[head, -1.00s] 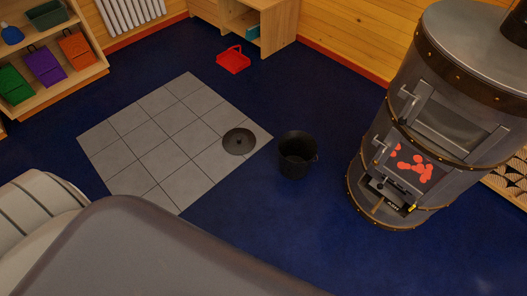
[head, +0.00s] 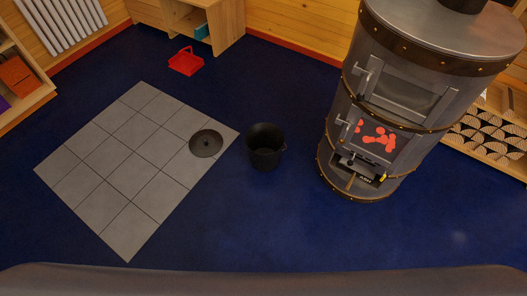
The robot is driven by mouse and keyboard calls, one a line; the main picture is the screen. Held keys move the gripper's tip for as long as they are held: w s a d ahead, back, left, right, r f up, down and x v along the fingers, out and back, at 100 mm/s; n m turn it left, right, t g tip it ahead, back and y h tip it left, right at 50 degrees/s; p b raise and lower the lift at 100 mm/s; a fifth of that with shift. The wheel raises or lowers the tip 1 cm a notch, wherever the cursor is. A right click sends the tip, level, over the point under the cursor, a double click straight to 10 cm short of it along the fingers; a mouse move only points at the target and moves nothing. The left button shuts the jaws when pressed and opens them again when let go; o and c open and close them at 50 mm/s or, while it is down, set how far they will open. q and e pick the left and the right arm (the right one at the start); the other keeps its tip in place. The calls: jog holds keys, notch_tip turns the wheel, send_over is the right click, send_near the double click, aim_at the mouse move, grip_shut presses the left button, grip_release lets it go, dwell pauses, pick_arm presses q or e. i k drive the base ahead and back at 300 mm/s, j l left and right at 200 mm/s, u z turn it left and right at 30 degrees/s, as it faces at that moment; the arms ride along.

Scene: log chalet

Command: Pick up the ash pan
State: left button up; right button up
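A dark, shallow drawer-like front (head: 358,171), which looks like the ash pan, sits low in the grey metal stove (head: 404,97). It is under the door with the red glowing window (head: 375,137) and has a small yellow mark at its right end. It is seated in the stove, and its inside is hidden. Neither of my grippers is in view.
A black bucket (head: 265,151) stands on the blue floor left of the stove. A round dark lid (head: 206,143) lies on grey floor tiles (head: 110,185). A red basket-like item (head: 186,64) lies farther back. Floor before the stove is clear.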

aim_at(363, 173)
jog(key=z, duration=1.1)
jog(key=l+u, duration=0.1)
jog(key=u, duration=0.35)
